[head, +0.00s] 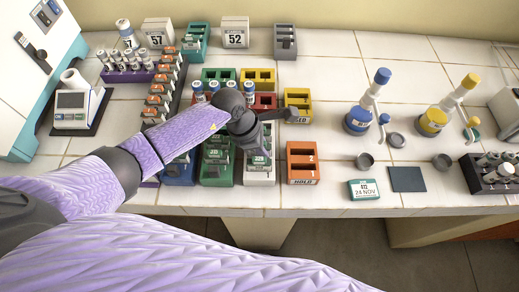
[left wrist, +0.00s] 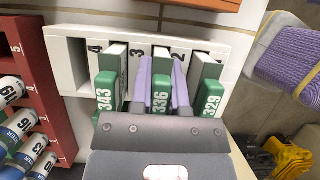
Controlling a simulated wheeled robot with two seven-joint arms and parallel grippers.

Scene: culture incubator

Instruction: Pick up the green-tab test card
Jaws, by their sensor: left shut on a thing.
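Several green-tab test cards stand in a white slotted rack (left wrist: 62,32). In the left wrist view they are card 343 (left wrist: 106,92), card 336 (left wrist: 161,95) and card 329 (left wrist: 210,98). My left gripper (left wrist: 162,88) has its two purple fingers on either side of card 336 and is shut on it. The card's lower part is hidden by the gripper body, and it still appears within the rack's row. In the head view my left gripper (head: 256,143) is over the white rack (head: 258,178) at the table's front. My right gripper is not in view.
A 24 NOV box (head: 364,190) and dark pad (head: 407,179) lie farther right. A dark red rack (left wrist: 38,75) with vials adjoins in the wrist view.

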